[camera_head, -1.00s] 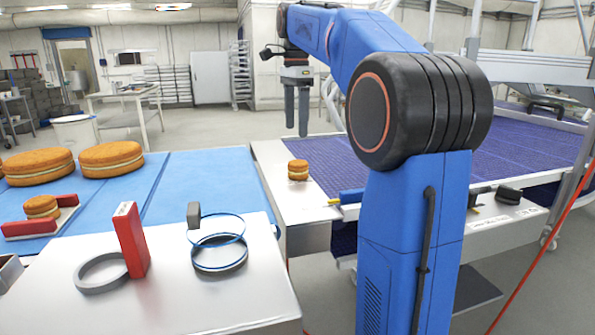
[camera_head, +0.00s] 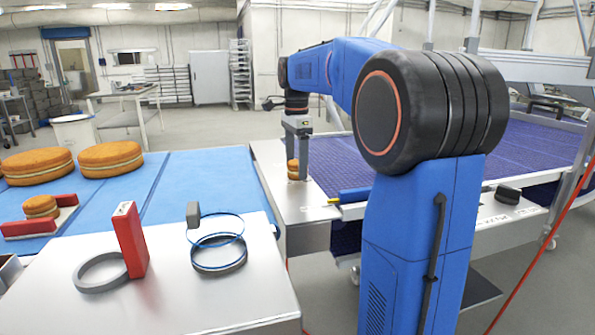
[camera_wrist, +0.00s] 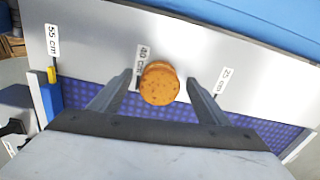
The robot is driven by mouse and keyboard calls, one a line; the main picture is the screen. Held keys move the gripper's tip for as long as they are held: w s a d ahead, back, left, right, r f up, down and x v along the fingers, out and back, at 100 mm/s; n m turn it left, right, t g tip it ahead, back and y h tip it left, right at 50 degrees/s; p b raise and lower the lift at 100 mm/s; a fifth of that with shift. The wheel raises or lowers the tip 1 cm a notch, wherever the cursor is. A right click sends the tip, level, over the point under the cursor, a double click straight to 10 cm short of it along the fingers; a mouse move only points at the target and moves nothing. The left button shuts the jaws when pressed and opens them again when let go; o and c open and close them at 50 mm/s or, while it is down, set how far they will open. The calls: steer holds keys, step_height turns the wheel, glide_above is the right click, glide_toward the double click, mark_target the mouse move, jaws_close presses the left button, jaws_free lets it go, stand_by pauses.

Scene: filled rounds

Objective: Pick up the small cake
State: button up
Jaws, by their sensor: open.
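A small round orange-brown cake (camera_head: 292,169) with a pale filling layer stands on the metal edge strip beside the purple belt. In the wrist view the cake (camera_wrist: 159,84) is seen from above, between and slightly beyond the two fingertips. My gripper (camera_head: 299,153) points down at the cake, and one finger partly hides it in the head view. In the wrist view my gripper (camera_wrist: 161,80) is open, with gaps on both sides of the cake.
Another small cake (camera_head: 41,206) sits between red blocks on the blue belt (camera_head: 205,185). Two large cakes (camera_head: 110,156) lie behind it. A red upright block (camera_head: 130,240) and rings (camera_head: 219,255) stand on the front metal table. The purple belt (camera_head: 430,150) is clear.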

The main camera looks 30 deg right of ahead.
steer(key=shift+f, duration=0.45)
steer(key=c, duration=0.8)
steer(key=shift+r, duration=0.15)
